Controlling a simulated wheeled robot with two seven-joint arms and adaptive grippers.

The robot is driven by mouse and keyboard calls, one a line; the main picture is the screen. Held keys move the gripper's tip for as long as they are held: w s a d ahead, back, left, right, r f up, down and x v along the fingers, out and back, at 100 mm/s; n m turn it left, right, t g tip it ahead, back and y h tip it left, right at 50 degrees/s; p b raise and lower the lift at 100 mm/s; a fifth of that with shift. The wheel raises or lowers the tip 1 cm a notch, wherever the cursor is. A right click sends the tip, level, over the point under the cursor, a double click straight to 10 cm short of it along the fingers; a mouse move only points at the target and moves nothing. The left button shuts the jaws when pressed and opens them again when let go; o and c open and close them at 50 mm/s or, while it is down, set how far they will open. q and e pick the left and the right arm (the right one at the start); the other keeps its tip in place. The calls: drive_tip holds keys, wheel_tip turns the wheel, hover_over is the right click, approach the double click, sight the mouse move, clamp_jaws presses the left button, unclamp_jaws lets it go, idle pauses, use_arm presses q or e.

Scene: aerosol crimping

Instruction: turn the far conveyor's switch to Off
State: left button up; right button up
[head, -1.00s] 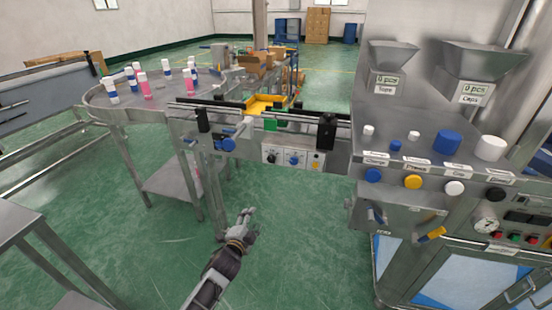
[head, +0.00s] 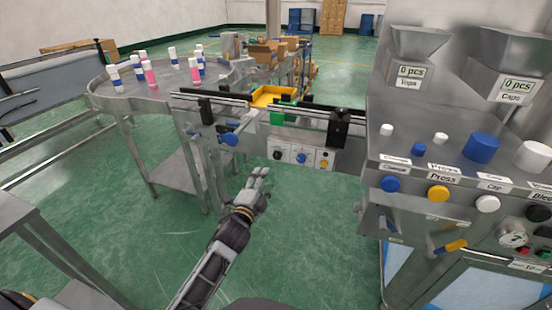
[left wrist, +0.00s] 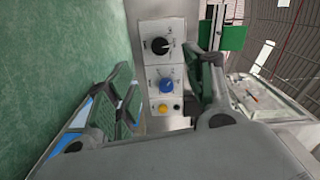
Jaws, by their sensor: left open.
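A grey control panel (head: 300,150) is mounted on the side of the conveyor (head: 270,115). It carries a black knob (head: 277,155), a blue knob (head: 301,158) and a yellow button (head: 324,164). In the left wrist view, the black knob (left wrist: 160,46) and blue knob (left wrist: 166,86) lie between the open fingers in the picture. I cannot read which label says Off. My left gripper (head: 259,178) is open and empty, below and in front of the panel. It also shows in the left wrist view (left wrist: 165,72), apart from the knobs. My right gripper is not in view.
A round table (head: 130,98) with several bottles stands at the back left. A blue hand knob (head: 230,139) sticks out left of the panel. The filling machine (head: 440,130) stands on the right. The green floor below the conveyor is clear.

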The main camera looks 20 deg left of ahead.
use_arm(q)
drive_tip(key=shift+w, duration=0.15)
approach(276, 157)
drive_tip(key=shift+w+d+b, duration=0.1)
drive_tip(key=shift+w+b, duration=0.35)
drive_tip(key=shift+w, duration=3.55)
drive_tip(key=shift+w+d, duration=0.1)
drive_tip(key=shift+w, duration=0.55)
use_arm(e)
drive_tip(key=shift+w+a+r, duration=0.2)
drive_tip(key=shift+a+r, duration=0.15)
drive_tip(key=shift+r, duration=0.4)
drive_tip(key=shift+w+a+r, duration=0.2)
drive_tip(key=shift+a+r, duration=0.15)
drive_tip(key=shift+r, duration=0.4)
use_arm(q)
drive_tip(key=shift+c, duration=0.3)
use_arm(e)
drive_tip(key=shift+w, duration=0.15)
use_arm(q)
drive_tip(key=c, duration=1)
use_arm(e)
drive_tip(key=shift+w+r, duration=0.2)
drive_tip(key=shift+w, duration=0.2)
